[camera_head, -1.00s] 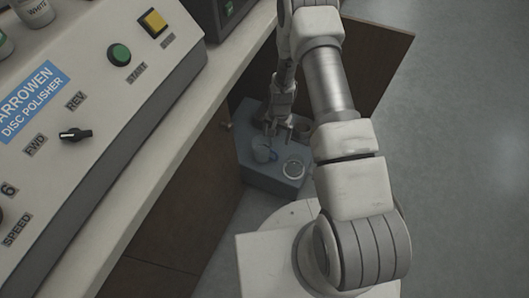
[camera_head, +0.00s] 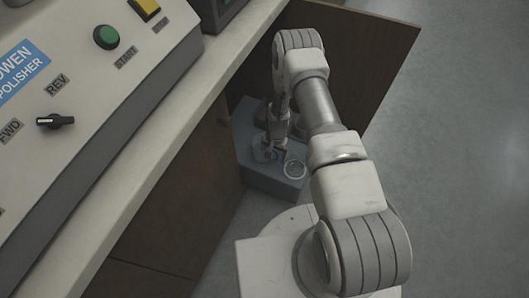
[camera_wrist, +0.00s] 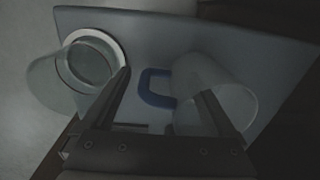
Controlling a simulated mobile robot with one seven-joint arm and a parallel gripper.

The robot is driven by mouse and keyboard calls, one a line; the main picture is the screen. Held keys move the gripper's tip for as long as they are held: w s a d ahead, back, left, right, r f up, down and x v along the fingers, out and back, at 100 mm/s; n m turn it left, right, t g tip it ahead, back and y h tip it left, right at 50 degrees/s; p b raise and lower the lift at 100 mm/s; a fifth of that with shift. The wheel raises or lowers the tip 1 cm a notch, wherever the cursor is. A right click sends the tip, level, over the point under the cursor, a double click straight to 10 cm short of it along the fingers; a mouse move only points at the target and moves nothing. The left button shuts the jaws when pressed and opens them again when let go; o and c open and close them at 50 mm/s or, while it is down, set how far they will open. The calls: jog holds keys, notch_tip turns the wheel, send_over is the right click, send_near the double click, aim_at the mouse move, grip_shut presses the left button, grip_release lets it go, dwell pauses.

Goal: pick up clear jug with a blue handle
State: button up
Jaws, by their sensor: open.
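The clear jug (camera_wrist: 232,98) is in the right half of the wrist view. Its blue handle (camera_wrist: 150,88) points left, toward the middle of that view. My gripper (camera_wrist: 166,84) is open, with the handle showing between its two fingers. The right finger overlaps the jug's body; I cannot tell whether it is in front of the wall or inside the rim. In the head view my gripper (camera_head: 271,152) is down at the jug on a blue-grey surface (camera_head: 262,180), and mostly hides the jug.
An open brown cabinet door (camera_head: 365,55) is right of my arm. The counter with the polisher panel (camera_head: 100,75) is on the left.

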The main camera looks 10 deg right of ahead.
jog(key=shift+f, duration=0.5)
jog(key=shift+r, duration=0.1)
grip_shut()
